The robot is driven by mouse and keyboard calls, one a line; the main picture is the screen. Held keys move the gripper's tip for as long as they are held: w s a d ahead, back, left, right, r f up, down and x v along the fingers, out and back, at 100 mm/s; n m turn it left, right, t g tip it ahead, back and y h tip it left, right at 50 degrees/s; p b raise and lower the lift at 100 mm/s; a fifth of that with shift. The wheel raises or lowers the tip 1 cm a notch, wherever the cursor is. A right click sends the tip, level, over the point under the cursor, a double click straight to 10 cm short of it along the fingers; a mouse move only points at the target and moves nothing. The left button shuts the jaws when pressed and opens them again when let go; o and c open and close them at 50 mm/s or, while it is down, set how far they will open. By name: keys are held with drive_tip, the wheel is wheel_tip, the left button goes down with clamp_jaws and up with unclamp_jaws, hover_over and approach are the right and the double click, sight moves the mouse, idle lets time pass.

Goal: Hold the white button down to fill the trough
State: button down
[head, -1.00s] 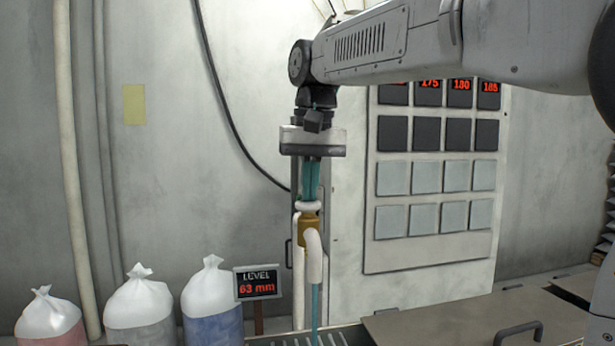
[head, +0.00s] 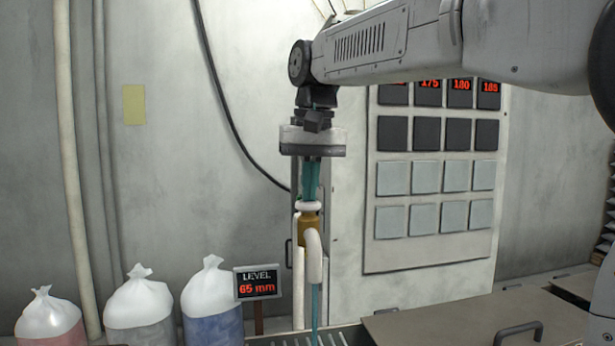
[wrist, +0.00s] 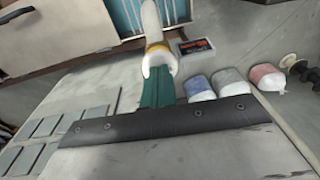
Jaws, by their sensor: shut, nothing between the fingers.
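My gripper (head: 311,198) points straight down in the head view, its teal fingers shut with nothing between them. The fingertips are at the white button (head: 308,206) on top of the brass valve body (head: 308,231) and appear to press on it. In the wrist view the teal fingers (wrist: 160,84) meet the white button (wrist: 158,60), partly hiding it. A white curved spout (head: 315,258) comes off the valve, and a bluish stream (head: 316,305) falls from it. The level display (head: 257,284) reads 65 mm. The trough (head: 296,341) shows only at the bottom edge, under a grate.
Three tied bags, with red (head: 49,318), grey (head: 140,308) and blue (head: 212,303) contents, stand left of the display. A panel of dark and pale squares (head: 426,178) is on the right. A flat cover with a handle (head: 518,332) lies at lower right.

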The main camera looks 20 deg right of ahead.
drive_tip(key=shift+f, duration=0.25)
idle(0.3)
wheel_tip(320, 180, up, 14)
drive_tip(key=s, duration=0.1)
drive_tip(key=shift+s+d+r, duration=0.15)
drive_tip(key=shift+r, duration=0.05)
drive_tip(key=shift+f, duration=0.1)
idle(0.4)
drive_tip(key=s+d+f, duration=0.1)
drive_tip(key=s+f, duration=0.7)
drive_tip(key=f, duration=0.4)
drive_tip(key=s+f+n, duration=0.1)
drive_tip(key=s+f, duration=0.7)
drive_tip(key=f, duration=0.4)
drive_tip(key=s+d+f+n, duration=0.1)
drive_tip(key=s+f, duration=0.7)
drive_tip(key=f, duration=0.4)
drive_tip(key=shift+d+f, duration=0.25)
drive_tip(key=shift+d, duration=0.05)
wheel_tip(320, 180, up, 38)
drive_tip(key=m, duration=0.2)
hover_over(317, 202)
drive_tip(key=shift+s+r+g, duration=0.1)
drive_tip(key=shift+r+g, duration=0.05)
drive_tip(key=shift+g, duration=0.15)
